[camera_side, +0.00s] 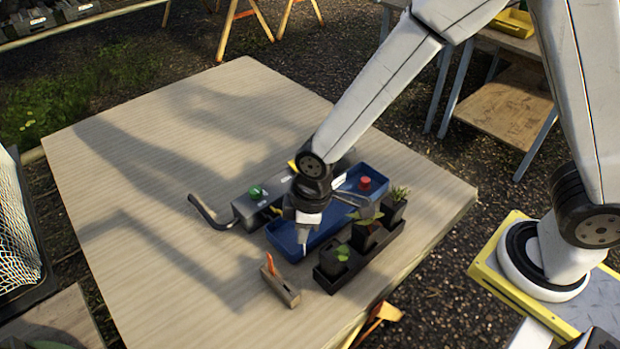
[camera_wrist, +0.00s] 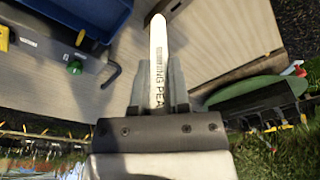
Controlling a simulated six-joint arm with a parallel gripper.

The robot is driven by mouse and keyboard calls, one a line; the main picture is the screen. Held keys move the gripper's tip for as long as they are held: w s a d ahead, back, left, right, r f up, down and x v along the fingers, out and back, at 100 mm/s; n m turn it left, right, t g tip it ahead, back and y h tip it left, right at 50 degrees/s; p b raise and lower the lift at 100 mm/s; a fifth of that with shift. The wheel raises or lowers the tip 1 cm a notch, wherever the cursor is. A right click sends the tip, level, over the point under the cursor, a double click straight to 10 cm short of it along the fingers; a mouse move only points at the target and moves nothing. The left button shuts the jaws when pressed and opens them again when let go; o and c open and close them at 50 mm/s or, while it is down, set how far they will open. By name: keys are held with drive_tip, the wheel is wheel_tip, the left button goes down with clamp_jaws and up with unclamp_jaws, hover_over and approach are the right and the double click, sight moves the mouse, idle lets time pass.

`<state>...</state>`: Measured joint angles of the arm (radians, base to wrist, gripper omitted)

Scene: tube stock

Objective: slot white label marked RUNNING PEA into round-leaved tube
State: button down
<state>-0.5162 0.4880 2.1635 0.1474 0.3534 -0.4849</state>
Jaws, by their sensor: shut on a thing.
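My gripper (camera_side: 303,232) points down over the near end of the blue tray, left of the black tube rack (camera_side: 327,286). It is shut on a white label (camera_wrist: 158,38), which sticks out past the fingertips; the letters "NG PEA" can be read on it in the wrist view. The rack holds dark square tubes in a row. The nearest tube (camera_side: 333,268) has small rounded green leaves (camera_side: 343,252). The middle one has reddish-brown leaves, and the far one (camera_side: 392,212) has fine green foliage. The label tip is apart from the tubes.
The blue tray (camera_side: 283,238) lies beside the rack. A wooden block (camera_side: 281,288) with an orange piece stands near the front. The table's left side is clear.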

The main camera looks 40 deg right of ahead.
sight(328, 245)
drive_tip(key=s+d+r+m+h, duration=0.1)
drive_tip(key=d+r+m, duration=0.2)
drive_tip(key=m, duration=0.7)
drive_tip(key=d, duration=0.2)
drive_tip(key=shift+s+d+r+t, duration=0.15)
drive_tip(key=shift+d+t, duration=0.15)
drive_tip(key=shift+d, duration=0.1)
drive_tip(key=shift+f, duration=0.25)
drive_tip(key=shift+f, duration=1)
drive_tip(key=shift+f, duration=0.65)
drive_tip(key=shift+f, duration=0.7)
drive_tip(key=shift+f, duration=0.7)
drive_tip(key=shift+f, duration=0.7)
